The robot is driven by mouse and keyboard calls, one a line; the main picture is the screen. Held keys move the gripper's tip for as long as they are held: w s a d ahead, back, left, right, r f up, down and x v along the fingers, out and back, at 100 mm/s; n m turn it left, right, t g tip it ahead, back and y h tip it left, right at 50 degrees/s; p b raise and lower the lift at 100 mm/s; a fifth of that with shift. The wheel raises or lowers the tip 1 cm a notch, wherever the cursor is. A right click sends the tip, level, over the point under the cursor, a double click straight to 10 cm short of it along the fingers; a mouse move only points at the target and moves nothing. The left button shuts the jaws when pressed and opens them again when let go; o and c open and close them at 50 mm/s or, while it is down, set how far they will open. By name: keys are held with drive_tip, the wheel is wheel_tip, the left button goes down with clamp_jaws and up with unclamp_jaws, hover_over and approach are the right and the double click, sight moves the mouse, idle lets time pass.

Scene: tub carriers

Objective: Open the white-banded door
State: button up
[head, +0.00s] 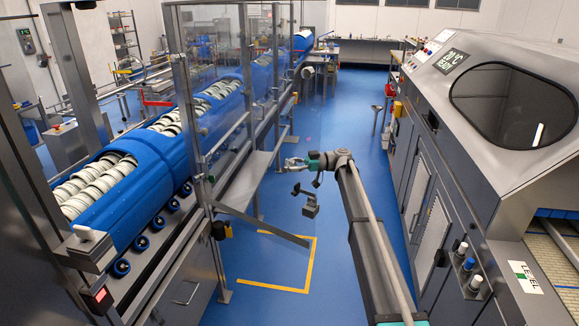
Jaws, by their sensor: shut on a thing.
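My gripper (291,164) is in the middle of the head view, at the end of my arm, over the blue aisle. It is small here and its fingers point left. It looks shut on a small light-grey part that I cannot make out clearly. Clear guard panels in metal frames (187,100) stand to its left, along the conveyor line. I cannot pick out a white band on any door. Grey cabinet doors with pale louvred panels (417,190) are on the machine at the right, apart from my gripper.
A metal shelf (247,181) and a slanting grey bar (270,228) jut into the aisle from the left. Yellow tape (309,265) marks the floor below. The grey machine (480,150) bounds the right.

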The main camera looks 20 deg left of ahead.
drive_tip(key=shift+a, duration=0.3)
drive_tip(key=o, duration=1.3)
drive_tip(key=shift+a+f, duration=0.15)
drive_tip(key=shift+s, duration=0.1)
drive_tip(key=shift+d, duration=0.2)
drive_tip(key=v, duration=1.1)
drive_tip(key=shift+w+d, duration=0.25)
drive_tip(key=shift+d, duration=0.1)
